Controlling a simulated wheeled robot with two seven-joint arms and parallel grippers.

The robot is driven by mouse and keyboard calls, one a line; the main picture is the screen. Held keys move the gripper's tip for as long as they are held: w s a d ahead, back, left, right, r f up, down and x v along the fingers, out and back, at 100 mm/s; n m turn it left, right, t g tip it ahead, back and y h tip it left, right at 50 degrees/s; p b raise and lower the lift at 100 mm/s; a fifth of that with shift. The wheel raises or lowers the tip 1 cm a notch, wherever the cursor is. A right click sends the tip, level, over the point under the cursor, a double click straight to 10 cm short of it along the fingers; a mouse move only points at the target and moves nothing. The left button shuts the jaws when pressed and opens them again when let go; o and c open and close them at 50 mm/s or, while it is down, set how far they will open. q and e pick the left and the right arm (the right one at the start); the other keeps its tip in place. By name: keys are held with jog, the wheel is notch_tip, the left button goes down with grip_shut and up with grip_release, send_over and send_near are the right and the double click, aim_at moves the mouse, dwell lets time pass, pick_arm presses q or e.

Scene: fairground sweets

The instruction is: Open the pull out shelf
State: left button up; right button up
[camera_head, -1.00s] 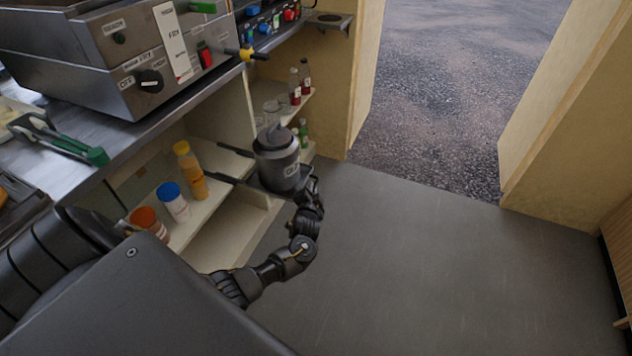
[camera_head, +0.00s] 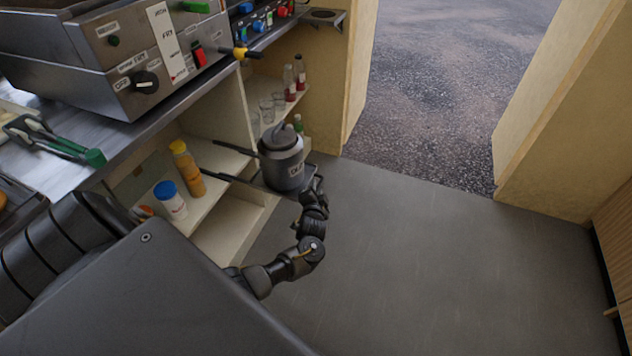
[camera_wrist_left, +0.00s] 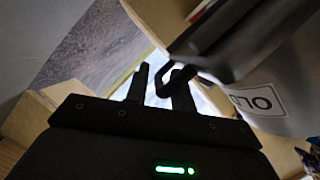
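The pull out shelf (camera_head: 306,190) is a dark tray on dark rails, standing out from the low cabinet under the counter. A grey lidded pot (camera_head: 284,163) stands upright on it; its label also shows in the left wrist view (camera_wrist_left: 258,99). My left gripper (camera_head: 318,192) is at the shelf's outer front edge. In the left wrist view, my left gripper's fingers (camera_wrist_left: 160,88) are apart, with a dark bent handle (camera_wrist_left: 163,76) between them. A light gap shows beside the left finger. Contact with the handle is unclear. My right gripper is not in view.
A yellow-orange bottle (camera_head: 187,168) and a blue-capped jar (camera_head: 170,199) stand on the pale cabinet shelf. Glasses and bottles (camera_head: 290,80) stand further back. Green-handled tongs (camera_head: 62,146) lie on the steel counter. The grey floor (camera_head: 430,260) right of my arm is clear.

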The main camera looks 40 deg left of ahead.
pick_arm(q)
jog(key=shift+o, duration=0.6)
jog(key=shift+r, duration=0.1)
